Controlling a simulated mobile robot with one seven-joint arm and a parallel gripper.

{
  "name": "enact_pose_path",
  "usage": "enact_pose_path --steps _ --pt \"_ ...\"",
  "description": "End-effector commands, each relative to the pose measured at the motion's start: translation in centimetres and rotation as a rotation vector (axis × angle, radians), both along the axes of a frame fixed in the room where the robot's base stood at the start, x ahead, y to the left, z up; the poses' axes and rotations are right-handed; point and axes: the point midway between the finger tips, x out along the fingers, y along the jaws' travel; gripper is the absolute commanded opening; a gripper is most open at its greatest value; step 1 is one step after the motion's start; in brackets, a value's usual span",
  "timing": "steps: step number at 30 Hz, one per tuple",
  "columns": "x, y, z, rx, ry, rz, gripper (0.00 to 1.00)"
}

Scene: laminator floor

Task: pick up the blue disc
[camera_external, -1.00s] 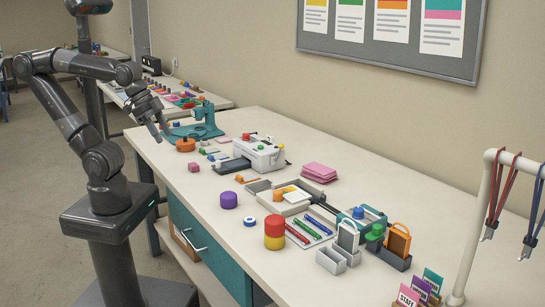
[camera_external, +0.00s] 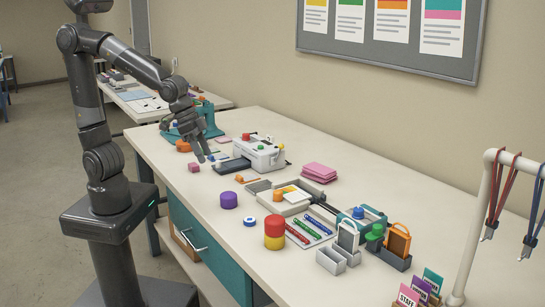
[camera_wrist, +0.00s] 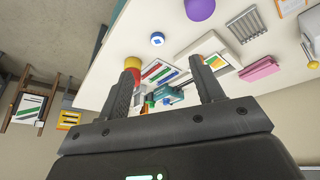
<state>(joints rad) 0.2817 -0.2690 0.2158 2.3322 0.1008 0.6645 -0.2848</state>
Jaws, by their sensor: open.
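A small low blue-and-white disc (camera_external: 250,221), white on top with a blue centre, lies on the bench between a purple cylinder and a red-and-yellow stack. It is the only blue disc I make out. It also shows in the wrist view (camera_wrist: 157,39), beyond the fingertips. My gripper (camera_external: 206,157) is over the far left part of the bench, tilted downward, well apart from the disc. In the wrist view its two fingers (camera_wrist: 165,66) are spread with nothing held between them.
The purple cylinder (camera_external: 229,200) and red-and-yellow stack (camera_external: 274,232) flank the disc. A white machine (camera_external: 259,153) stands right of my gripper. The bench's front edge near the disc is clear.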

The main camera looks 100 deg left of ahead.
Motion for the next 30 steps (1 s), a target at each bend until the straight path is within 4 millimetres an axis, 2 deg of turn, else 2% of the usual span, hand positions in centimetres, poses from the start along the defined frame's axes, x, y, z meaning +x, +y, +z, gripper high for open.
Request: enact_pose_path --steps 1,6,12,20,30 --pt "1.4 -0.4 -1.1 0.005 0.014 0.008 0.61" --pt "5.6 -1.6 -4.5 0.027 0.029 0.050 0.61" --pt "9.2 -2.7 -8.0 0.061 0.031 0.086 0.61" --pt "10.8 -3.2 -10.0 0.080 0.027 0.102 0.61" --pt "12.4 -2.8 -14.0 0.080 0.027 0.102 0.61"
